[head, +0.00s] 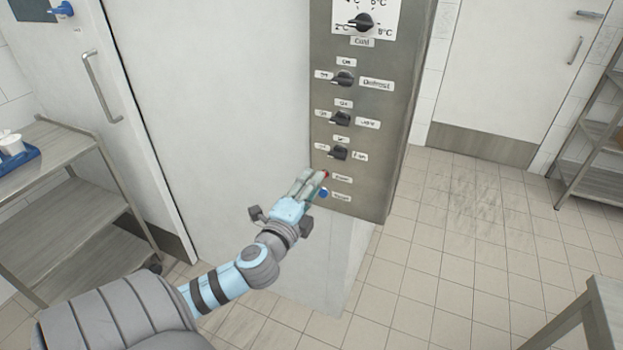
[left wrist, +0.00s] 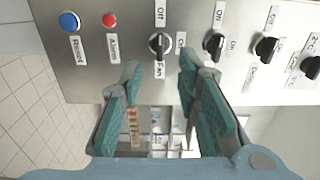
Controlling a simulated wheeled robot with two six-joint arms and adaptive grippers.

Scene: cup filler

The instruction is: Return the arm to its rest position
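My left gripper (head: 314,178) is in front of the lower part of a grey control panel (head: 375,190), at the end of my outstretched left arm. In the left wrist view the two teal-padded fingers (left wrist: 160,75) stand apart with nothing between them. The black fan knob (left wrist: 160,44) shows just beyond the gap between the fingertips; I cannot tell whether they touch the panel. The fan knob also shows in the head view (head: 340,153), just above the fingertips. My right gripper is in neither view.
The panel carries a blue reset button (left wrist: 69,21), a red alarm light (left wrist: 110,20), more black knobs (head: 343,118) and a temperature dial (head: 361,22). A metal shelf cart (head: 70,200) with a blue tray stands at left. Tiled floor (head: 470,240) at right is mostly clear.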

